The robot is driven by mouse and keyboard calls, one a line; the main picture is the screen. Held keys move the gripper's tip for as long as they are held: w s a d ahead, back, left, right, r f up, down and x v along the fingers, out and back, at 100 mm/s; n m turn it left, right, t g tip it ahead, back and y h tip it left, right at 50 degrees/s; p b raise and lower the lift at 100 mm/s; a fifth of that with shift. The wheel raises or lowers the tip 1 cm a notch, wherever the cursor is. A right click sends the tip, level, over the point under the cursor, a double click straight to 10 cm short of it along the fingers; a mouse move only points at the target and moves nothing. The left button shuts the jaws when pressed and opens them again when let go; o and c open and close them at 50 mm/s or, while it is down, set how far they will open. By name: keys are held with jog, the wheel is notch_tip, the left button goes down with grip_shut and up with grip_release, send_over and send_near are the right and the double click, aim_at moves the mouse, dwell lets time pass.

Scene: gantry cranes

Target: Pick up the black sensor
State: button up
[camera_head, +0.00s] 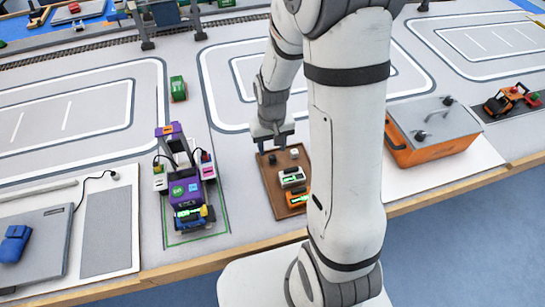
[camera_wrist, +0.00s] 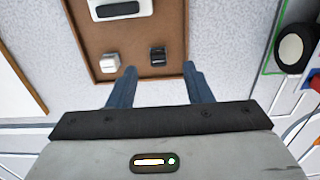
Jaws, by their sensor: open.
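The small black sensor (camera_wrist: 158,56) sits on a brown tray (camera_wrist: 92,30) in the wrist view, between and just beyond my fingertips. In the head view the black sensor (camera_head: 272,159) is on the far left part of the tray (camera_head: 271,188), just below my gripper. My gripper (camera_wrist: 158,70) is open and empty, with one blue-grey finger on each side of the sensor's line. In the head view my gripper (camera_head: 272,146) points down over the far end of the tray. I cannot tell its exact height above the sensor.
A small white sensor (camera_wrist: 110,62) stands left of the black one in the wrist view. A white device (camera_head: 292,177) and an orange device (camera_head: 296,198) lie on the tray. A purple charger-like stand (camera_head: 184,190) is left, an orange case (camera_head: 430,145) right.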

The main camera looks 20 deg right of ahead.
aim_at(272, 157)
jog(key=f, duration=0.5)
jog(key=shift+w+d, duration=0.15)
jog(key=shift+w, duration=0.1)
jog(key=shift+r, duration=0.1)
grip_shut()
